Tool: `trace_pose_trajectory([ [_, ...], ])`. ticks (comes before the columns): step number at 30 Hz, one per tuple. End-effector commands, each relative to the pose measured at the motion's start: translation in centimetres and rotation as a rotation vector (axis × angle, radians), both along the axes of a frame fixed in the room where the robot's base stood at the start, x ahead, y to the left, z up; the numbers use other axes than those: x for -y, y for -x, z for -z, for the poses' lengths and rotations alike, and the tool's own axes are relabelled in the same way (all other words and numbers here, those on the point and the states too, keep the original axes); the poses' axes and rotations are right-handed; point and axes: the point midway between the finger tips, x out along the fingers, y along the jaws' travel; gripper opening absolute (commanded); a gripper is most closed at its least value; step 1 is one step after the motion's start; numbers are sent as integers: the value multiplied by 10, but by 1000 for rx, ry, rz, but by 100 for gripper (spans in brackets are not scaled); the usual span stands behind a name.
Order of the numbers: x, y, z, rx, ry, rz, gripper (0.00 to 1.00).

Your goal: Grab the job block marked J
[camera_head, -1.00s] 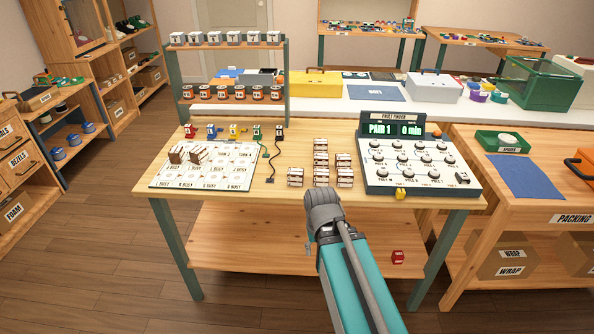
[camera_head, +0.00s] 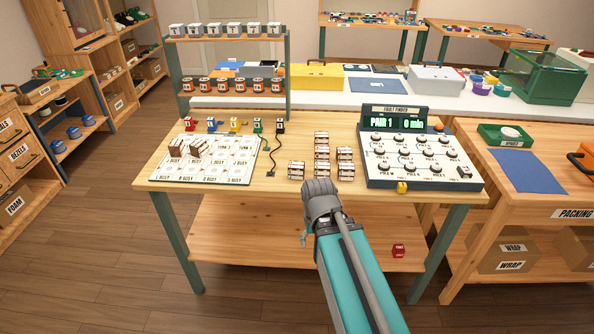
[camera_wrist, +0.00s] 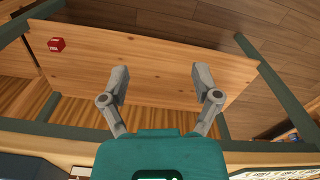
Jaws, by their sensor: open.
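Several small white-and-brown job blocks (camera_head: 321,148) stand in a group on the wooden workbench (camera_head: 240,205), left of the fault finder. Two more blocks (camera_head: 198,149) sit on the white marked board (camera_head: 230,173) at the left of the bench. The letters on the blocks are too small to read, so I cannot tell which is J. My gripper (camera_head: 321,190) is at the bench's front edge, just in front of the block group, and its fingers are hard to see there. In the wrist view my gripper (camera_wrist: 160,72) is open and empty, with the bench's lower shelf beyond it.
The fault finder (camera_head: 421,160) with its knobs stands right of the blocks. A red block (camera_head: 398,251) sits on the lower shelf. A rack (camera_head: 228,63) stands at the back left.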

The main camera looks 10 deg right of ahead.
Motion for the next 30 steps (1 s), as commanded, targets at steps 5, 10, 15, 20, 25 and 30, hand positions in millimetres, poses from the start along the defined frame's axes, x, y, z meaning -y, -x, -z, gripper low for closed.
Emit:
trace_pose_trajectory([
  [5,0,0,0,0,0,0,81],
  [10,0,0,0,0,0,0,84],
  [15,0,-4,-3,0,0,19,100],
  [20,0,-18,-15,0,0,103,100],
  [25,0,-45,-36,0,0,282,100],
  [30,0,-78,-60,0,0,514,100],
])
